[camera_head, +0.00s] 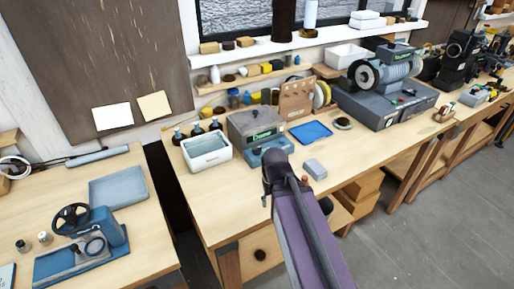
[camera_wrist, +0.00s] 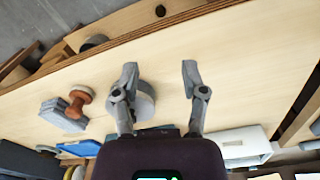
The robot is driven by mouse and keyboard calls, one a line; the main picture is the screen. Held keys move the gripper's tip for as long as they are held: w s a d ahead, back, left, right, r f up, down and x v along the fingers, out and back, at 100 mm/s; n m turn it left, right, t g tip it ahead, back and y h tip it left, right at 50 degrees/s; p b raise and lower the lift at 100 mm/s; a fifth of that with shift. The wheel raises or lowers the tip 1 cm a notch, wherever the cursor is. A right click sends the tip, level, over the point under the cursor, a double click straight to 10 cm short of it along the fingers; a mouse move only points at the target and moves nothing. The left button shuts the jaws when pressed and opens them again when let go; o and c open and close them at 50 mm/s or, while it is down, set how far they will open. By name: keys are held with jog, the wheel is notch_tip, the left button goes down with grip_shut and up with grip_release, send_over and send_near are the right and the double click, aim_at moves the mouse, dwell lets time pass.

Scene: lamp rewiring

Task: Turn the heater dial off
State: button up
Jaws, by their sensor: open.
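My gripper (camera_wrist: 160,68) shows in the wrist view with its two fingers spread apart and nothing between the tips. A round grey object (camera_wrist: 146,103) is partly behind the left finger; I cannot tell whether it is part of the heater. In the head view, a grey box-shaped unit with a green label (camera_head: 252,124) stands on the middle bench, with a blue unit (camera_head: 262,155) in front of it. Either might be the heater. No dial can be made out clearly. My purple arm reaches over the bench front and hides the area behind its end; the fingers are not distinct there.
A white bin (camera_head: 207,163) stands left of the grey unit, and a blue tray (camera_head: 311,134) lies to its right. A grey block (camera_head: 315,169) lies right of my arm; a brown-handled piece (camera_wrist: 79,99) is near it. The bench front right of the gripper looks clear.

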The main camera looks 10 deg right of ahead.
aim_at(257, 148)
jog(key=shift+w+d, duration=0.1)
jog(key=shift+w+r, duration=0.25)
jog(key=shift+w, duration=0.05)
jog(key=w+r+m+p, duration=0.4)
jog(key=w+m, duration=0.1)
jog(key=w, duration=0.4)
jog(key=w+r+m+p, duration=0.4)
jog(key=w, duration=0.6)
jog(key=w+r+m+p, duration=0.4)
jog(key=w+m, duration=0.1)
jog(key=w, duration=0.4)
jog(key=shift+w+d+r+m+p, duration=0.15)
jog(key=shift+w+d+m+p, duration=0.15)
jog(key=shift+d+p, duration=0.1)
notch_tip(257, 148, down, 14)
jog(key=b, duration=1.3)
jog(key=shift+a+r+b, duration=0.1)
jog(key=shift+b, duration=0.3)
